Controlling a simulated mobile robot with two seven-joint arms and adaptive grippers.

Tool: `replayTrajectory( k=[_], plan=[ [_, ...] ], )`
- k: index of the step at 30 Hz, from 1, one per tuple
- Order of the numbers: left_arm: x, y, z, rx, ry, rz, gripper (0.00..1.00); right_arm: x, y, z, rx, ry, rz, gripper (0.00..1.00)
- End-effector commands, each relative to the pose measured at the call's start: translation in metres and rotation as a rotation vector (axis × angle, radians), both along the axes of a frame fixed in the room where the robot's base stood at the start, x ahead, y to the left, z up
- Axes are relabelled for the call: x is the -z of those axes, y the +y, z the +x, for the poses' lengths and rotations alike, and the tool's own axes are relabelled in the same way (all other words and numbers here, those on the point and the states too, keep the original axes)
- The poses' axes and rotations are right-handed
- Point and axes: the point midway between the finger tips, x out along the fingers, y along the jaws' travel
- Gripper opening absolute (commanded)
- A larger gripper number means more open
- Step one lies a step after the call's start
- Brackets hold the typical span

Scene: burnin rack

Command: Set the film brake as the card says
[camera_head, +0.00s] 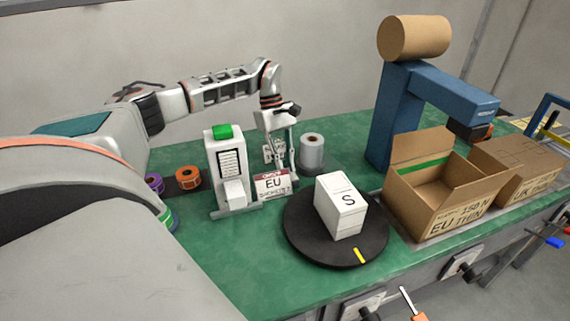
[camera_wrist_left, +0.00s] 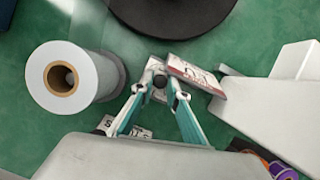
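A white card (camera_head: 272,185) with a red top strip reads "EU" over a smaller line that I cannot read surely. My left gripper (camera_head: 294,174) points down at the card's right end; its fingertips are close together. In the left wrist view the fingertips (camera_wrist_left: 167,78) meet one end of the card (camera_wrist_left: 197,77); whether they pinch it is unclear. A pale film roll (camera_head: 312,153) stands just behind, and shows in the wrist view (camera_wrist_left: 62,80). A small marked plate (camera_wrist_left: 125,130) is partly hidden by a finger. I cannot make out the brake itself. My right gripper is out of view.
A white device (camera_head: 226,165) with a green top stands left of the card. A black turntable (camera_head: 302,238) bears a white box (camera_head: 341,205) marked "S". A blue post (camera_head: 394,115) and an open carton (camera_head: 445,215) stand right. Tape rolls (camera_head: 188,177) lie left.

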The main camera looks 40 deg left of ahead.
Motion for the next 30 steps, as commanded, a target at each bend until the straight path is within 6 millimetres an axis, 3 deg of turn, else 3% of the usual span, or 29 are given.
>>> replayTrajectory(
  k=[12, 26, 27, 30],
  plan=[
    [-0.004, -0.001, 0.002, 0.212, -0.001, 0.002, 0.00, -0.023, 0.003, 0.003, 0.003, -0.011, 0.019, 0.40],
    [0.001, -0.001, 0.001, 0.272, 0.001, 0.000, 0.00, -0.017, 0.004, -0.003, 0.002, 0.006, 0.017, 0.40],
    [0.001, -0.001, 0.001, 0.272, 0.001, 0.000, 0.22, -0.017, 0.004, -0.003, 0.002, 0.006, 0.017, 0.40],
    [0.001, 0.000, 0.001, 0.271, 0.001, 0.001, 0.22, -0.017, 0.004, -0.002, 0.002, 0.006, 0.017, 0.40]
  ],
)
